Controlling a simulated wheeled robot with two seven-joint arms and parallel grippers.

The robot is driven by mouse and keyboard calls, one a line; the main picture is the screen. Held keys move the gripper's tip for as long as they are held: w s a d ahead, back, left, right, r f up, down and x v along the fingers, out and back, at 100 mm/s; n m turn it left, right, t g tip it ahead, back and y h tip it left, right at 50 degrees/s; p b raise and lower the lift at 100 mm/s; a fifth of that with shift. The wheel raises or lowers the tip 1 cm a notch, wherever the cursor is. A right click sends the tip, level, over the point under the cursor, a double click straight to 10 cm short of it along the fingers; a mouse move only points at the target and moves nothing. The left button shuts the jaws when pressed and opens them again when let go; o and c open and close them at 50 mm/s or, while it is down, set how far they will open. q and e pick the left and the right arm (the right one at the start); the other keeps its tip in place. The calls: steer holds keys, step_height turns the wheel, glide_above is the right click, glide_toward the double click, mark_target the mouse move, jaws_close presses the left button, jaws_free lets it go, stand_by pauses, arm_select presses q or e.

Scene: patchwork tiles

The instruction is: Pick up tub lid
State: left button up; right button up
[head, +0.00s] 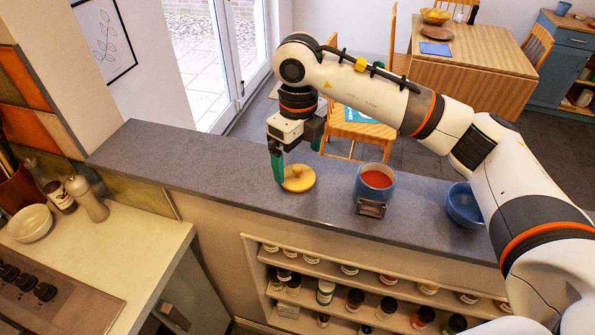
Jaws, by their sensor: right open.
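The tub lid (299,178) is a round, tan wooden disc with a small raised knob, lying flat on the grey ledge. A blue tub (363,195) with red contents stands open to its right. My right gripper (288,176) reaches down at the lid from above, with a green finger at the lid's left edge. Its jaws are open. The other finger is mostly hidden behind the gripper body, and I cannot tell whether a finger touches the lid. My left gripper is not in view.
The grey ledge (190,165) is clear to the left of the lid. A small dark-framed object (371,208) sits against the tub's front. A blue bowl (464,204) stands further right, near my right arm. Shelves with several jars (325,291) lie below the ledge.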

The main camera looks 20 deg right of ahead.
mark_target(298, 167)
step_height(298, 167, down, 4)
steer(key=shift+w+r+p, duration=0.15)
steer(key=shift+r+p, duration=0.1)
steer(key=shift+p, duration=0.7)
steer(key=shift+f, duration=0.4)
steer(key=shift+c, duration=0.4)
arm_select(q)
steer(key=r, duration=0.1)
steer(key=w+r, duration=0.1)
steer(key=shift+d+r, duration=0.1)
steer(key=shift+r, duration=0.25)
arm_select(e)
steer(key=c, duration=1)
